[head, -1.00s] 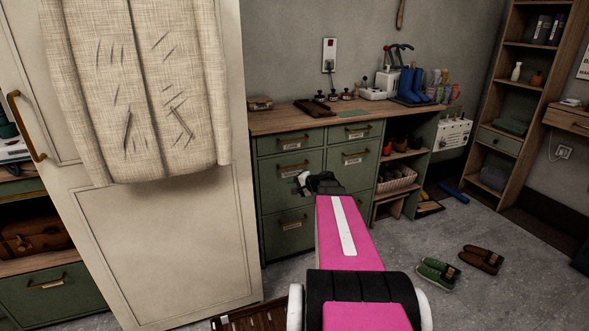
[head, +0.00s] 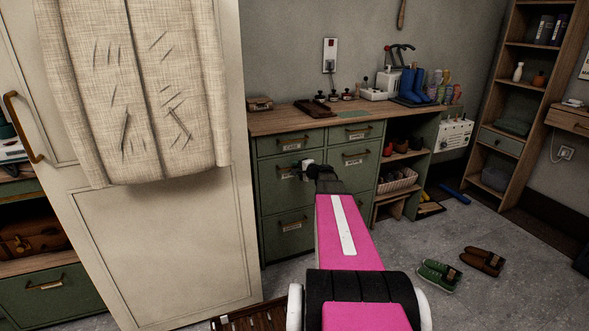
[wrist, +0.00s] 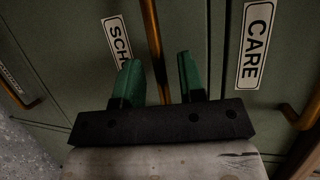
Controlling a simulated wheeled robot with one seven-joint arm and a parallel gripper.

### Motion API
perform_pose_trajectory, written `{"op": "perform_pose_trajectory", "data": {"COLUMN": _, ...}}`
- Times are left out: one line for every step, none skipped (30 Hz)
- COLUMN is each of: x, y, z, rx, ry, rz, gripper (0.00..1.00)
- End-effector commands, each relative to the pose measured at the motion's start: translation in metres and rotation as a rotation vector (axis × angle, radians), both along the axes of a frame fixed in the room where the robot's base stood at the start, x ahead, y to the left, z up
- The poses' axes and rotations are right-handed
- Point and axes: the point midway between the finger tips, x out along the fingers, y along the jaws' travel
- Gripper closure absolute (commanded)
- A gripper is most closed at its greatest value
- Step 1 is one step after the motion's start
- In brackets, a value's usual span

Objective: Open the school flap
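In the head view my gripper (head: 308,170) is dark and small before the left column of the green cabinet (head: 280,200), covering part of that front. The flap looks closed.
A neighbouring front labelled "CARE" (wrist: 256,45) has its own brass handle (wrist: 300,116). A cream door (head: 165,245) with a hanging jacket (head: 140,90) stands close on the left. Green shoes (head: 437,275) and brown shoes (head: 483,262) lie on the floor at right.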

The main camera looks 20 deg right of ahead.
Motion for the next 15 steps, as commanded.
{"op": "perform_pose_trajectory", "data": {"x": 0.0063, "y": 0.0023, "z": -0.0014, "rx": 0.0, "ry": 0.0, "rz": 0.001, "gripper": 0.64}}
{"op": "perform_pose_trajectory", "data": {"x": 0.0081, "y": 0.0035, "z": -0.0018, "rx": 0.0, "ry": 0.0, "rz": 0.001, "gripper": 0.64}}
{"op": "perform_pose_trajectory", "data": {"x": 0.0102, "y": 0.0046, "z": -0.0022, "rx": 0.0, "ry": 0.0, "rz": 0.001, "gripper": 0.64}}
{"op": "perform_pose_trajectory", "data": {"x": 0.0114, "y": 0.0053, "z": -0.0025, "rx": 0.0, "ry": 0.0, "rz": 0.0, "gripper": 0.64}}
{"op": "perform_pose_trajectory", "data": {"x": 0.0122, "y": 0.0058, "z": -0.0027, "rx": 0.0, "ry": 0.0, "rz": 0.0, "gripper": 0.64}}
{"op": "perform_pose_trajectory", "data": {"x": 0.013, "y": 0.0063, "z": -0.0028, "rx": 0.0, "ry": 0.0, "rz": 0.0, "gripper": 0.64}}
{"op": "perform_pose_trajectory", "data": {"x": 0.0134, "y": 0.0065, "z": -0.0029, "rx": 0.0, "ry": 0.0, "rz": 0.0, "gripper": 0.64}}
{"op": "perform_pose_trajectory", "data": {"x": 0.0136, "y": 0.0066, "z": -0.003, "rx": 0.0, "ry": 0.0, "rz": 0.0, "gripper": 0.64}}
{"op": "perform_pose_trajectory", "data": {"x": 0.0136, "y": 0.0068, "z": -0.003, "rx": 0.0, "ry": 0.001, "rz": 0.0, "gripper": 0.64}}
{"op": "perform_pose_trajectory", "data": {"x": 0.0135, "y": 0.0067, "z": -0.0029, "rx": 0.0, "ry": 0.001, "rz": 0.0, "gripper": 0.64}}
{"op": "perform_pose_trajectory", "data": {"x": 0.0135, "y": 0.0067, "z": -0.0029, "rx": 0.0, "ry": 0.0, "rz": 0.0, "gripper": 0.64}}
{"op": "perform_pose_trajectory", "data": {"x": 0.0134, "y": 0.0068, "z": -0.0029, "rx": 0.0, "ry": 0.0, "rz": 0.0, "gripper": 0.64}}
{"op": "perform_pose_trajectory", "data": {"x": 0.0133, "y": 0.0067, "z": -0.0029, "rx": 0.0, "ry": 0.001, "rz": 0.0, "gripper": 0.64}}
{"op": "perform_pose_trajectory", "data": {"x": 0.0133, "y": 0.0067, "z": -0.0029, "rx": 0.0, "ry": 0.001, "rz": 0.0, "gripper": 0.64}}
{"op": "perform_pose_trajectory", "data": {"x": 0.0133, "y": 0.0067, "z": -0.0029, "rx": 0.0, "ry": 0.001, "rz": 0.0, "gripper": 0.7}}
